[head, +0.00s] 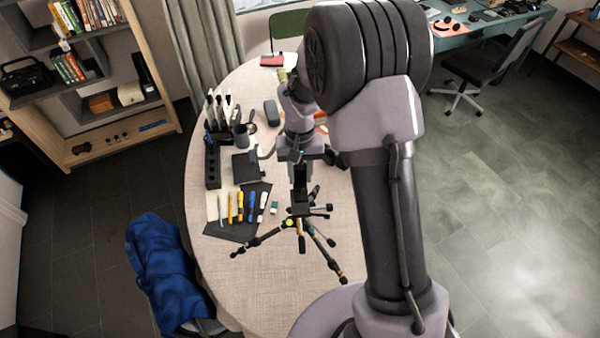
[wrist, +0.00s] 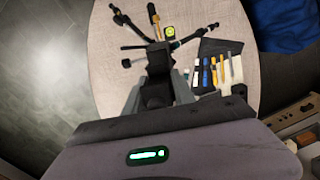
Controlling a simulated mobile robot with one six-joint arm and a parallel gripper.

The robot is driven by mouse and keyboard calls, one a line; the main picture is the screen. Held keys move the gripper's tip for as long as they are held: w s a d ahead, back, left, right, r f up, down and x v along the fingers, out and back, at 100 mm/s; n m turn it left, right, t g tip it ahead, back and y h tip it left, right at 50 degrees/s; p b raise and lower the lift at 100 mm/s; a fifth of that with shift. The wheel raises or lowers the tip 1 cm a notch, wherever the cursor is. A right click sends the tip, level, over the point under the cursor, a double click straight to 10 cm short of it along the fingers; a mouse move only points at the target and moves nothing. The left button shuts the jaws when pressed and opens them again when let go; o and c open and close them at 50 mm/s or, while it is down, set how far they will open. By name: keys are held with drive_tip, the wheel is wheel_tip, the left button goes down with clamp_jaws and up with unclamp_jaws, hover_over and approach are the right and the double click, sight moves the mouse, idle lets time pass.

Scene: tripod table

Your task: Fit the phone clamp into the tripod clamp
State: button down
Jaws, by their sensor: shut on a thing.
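My gripper (head: 300,156) points down over the table. It is shut on a dark piece, the phone clamp (head: 299,174), which hangs below the fingers. In the wrist view the gripper (wrist: 156,94) shows from behind, with the dark phone clamp (wrist: 158,66) between its fingers. The small black tripod (head: 301,209) stands on the table just below, its legs spread. In the wrist view its legs and a round green level (wrist: 169,32) show beyond the held piece. The held piece overlaps the tripod clamp in both views, so I cannot tell whether they touch.
A dark mat (head: 240,228) with several pens and tools lies left of the tripod. A black rack (head: 212,165) stands at the table's left edge. A blue cloth (head: 160,262) lies over a chair. The cloth-covered table (head: 225,270) is bare at the front.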

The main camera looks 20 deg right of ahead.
sight(300, 181)
drive_tip(key=shift+f+b, duration=1.35)
drive_tip(key=shift+f, duration=0.7)
drive_tip(key=shift+f+b, duration=0.8)
drive_tip(key=shift+b, duration=0.15)
drive_tip(key=c, duration=1)
unclamp_jaws()
drive_tip(key=shift+o, duration=0.2)
drive_tip(key=shift+r, duration=0.1)
wheel_tip(300, 181, up, 17)
drive_tip(key=p, duration=0.2)
drive_tip(key=shift+w, duration=0.45)
drive_tip(key=shift+d+r, duration=0.1)
